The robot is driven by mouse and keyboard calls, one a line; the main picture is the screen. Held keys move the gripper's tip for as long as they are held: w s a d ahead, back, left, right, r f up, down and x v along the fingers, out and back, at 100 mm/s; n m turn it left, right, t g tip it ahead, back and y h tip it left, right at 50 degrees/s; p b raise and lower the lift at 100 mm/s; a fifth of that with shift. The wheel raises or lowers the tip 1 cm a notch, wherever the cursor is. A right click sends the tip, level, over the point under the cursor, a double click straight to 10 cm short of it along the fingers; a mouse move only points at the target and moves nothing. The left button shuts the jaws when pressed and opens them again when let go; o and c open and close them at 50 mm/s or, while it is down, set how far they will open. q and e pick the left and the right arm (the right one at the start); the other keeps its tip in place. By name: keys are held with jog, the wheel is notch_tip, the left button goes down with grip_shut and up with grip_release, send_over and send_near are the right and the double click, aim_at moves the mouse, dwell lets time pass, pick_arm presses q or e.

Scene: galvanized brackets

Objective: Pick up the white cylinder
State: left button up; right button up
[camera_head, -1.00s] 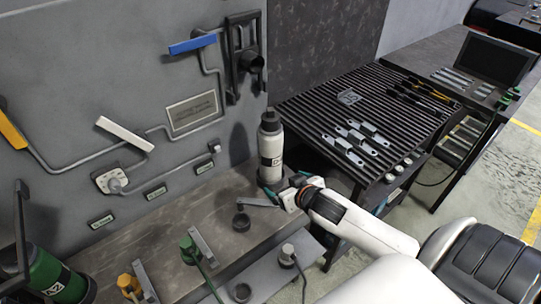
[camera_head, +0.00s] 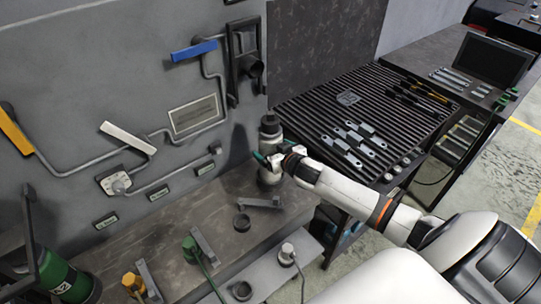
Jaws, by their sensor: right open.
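The white cylinder (camera_head: 269,135) stands upright at the back right of the dark workbench (camera_head: 225,185), close to the grey panel. It has a grey cap, and its lower part is partly hidden by my gripper. My right gripper (camera_head: 268,161) comes in from the right with its fingers open at the cylinder's middle height. The fingers appear to be on either side of the cylinder; I cannot tell whether they touch it. My left gripper is not in view.
The grey panel (camera_head: 80,80) with pipes and blue, white and orange levers rises behind the bench. A ribbed black table (camera_head: 310,105) with metal brackets is at the right. A green cylinder (camera_head: 62,280) stands at the lower left.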

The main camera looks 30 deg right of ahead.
jog(key=shift+x, duration=1.3)
jog(key=shift+s, duration=0.1)
jog(key=c, duration=1.9)
jog(key=shift+r, duration=0.3)
grip_shut()
